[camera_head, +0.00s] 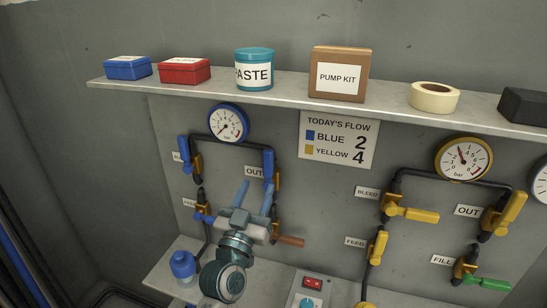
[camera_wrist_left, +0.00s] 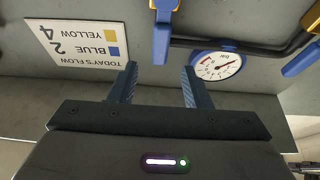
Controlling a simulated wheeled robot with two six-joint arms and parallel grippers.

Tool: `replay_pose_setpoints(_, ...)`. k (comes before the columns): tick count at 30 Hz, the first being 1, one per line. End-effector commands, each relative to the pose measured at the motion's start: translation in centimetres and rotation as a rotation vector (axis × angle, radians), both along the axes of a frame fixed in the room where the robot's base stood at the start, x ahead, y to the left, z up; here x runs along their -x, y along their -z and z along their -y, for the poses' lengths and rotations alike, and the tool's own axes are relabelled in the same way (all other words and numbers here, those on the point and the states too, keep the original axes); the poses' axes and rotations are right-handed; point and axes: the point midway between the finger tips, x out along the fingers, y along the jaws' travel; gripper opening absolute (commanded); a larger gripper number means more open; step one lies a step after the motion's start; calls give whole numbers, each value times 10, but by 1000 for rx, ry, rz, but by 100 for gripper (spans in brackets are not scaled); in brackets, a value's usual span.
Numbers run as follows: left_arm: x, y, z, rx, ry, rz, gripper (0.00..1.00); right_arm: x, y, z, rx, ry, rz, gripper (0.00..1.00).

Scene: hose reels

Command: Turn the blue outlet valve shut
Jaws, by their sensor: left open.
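The blue outlet valve has an upright blue lever (camera_head: 268,163) beside the OUT label, on an orange body below the blue gauge's (camera_head: 229,123) pipe. My left gripper (camera_head: 256,187) is open and empty, its two blue fingers pointing up toward the wall just below and in front of this lever. The fingers and wrist hide part of the piping below it. In the left wrist view, which is upside down, the lever (camera_wrist_left: 162,38) shows beyond the fingertips (camera_wrist_left: 158,70), roughly centred between them. My right gripper is not in view.
Another upright blue lever (camera_head: 184,150) stands left of the gauge. A brown lever (camera_head: 290,240) sticks out right of my wrist. Yellow valves (camera_head: 412,214) are farther right. A shelf (camera_head: 285,101) with boxes runs above.

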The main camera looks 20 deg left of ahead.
Motion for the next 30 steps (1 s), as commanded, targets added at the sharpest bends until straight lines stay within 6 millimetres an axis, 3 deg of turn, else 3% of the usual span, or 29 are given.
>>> replay_pose_setpoints(6,-40,-23,1,-1,1,0,44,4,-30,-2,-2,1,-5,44)
replay_pose_setpoints(15,-80,-35,3,0,1,-2,44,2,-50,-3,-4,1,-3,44)
replay_pose_setpoints(27,-87,-35,3,0,1,-3,44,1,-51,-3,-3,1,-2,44)
replay_pose_setpoints(30,-86,-35,3,0,1,-3,24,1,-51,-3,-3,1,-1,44)
